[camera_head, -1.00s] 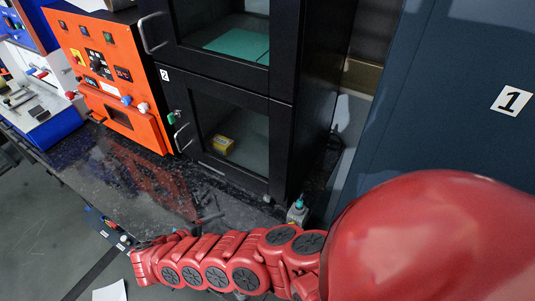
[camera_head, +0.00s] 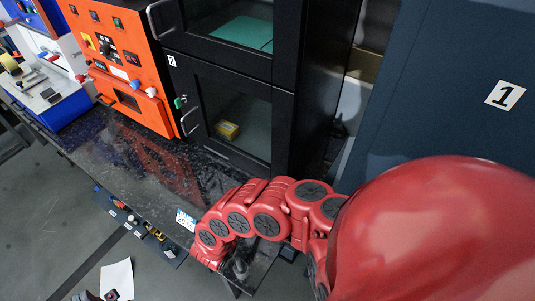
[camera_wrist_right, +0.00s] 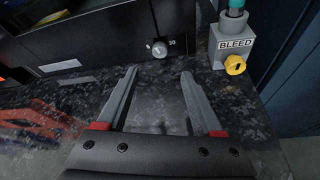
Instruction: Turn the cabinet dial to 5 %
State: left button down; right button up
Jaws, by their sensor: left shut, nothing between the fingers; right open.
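The red arm hides the dial in the head view. My right gripper (camera_wrist_right: 159,74) is open and empty, its two grey fingers pointing at the cabinet front. The dial lies ahead, between the finger lines and apart from them. My left gripper (camera_head: 110,295) shows only partly at the bottom edge, shut and empty.
A grey BLEED block (camera_wrist_right: 232,47) with a yellow knob (camera_wrist_right: 235,65) stands right of the dial. An orange control panel (camera_head: 120,65) stands left of the cabinet. The dark counter (camera_head: 125,165) is mostly clear. A blue cabinet marked 1 (camera_head: 440,90) is at the right.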

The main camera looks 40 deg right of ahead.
jog(key=b+x, duration=0.1)
jog(key=x, duration=0.9)
jog(key=shift+w+d+f, duration=0.15)
jog(key=shift+w+d, duration=0.05)
jog(key=shift+w+d+f, duration=0.15)
jog(key=shift+w+d, duration=0.15)
jog(key=shift+d, duration=0.15)
grip_shut()
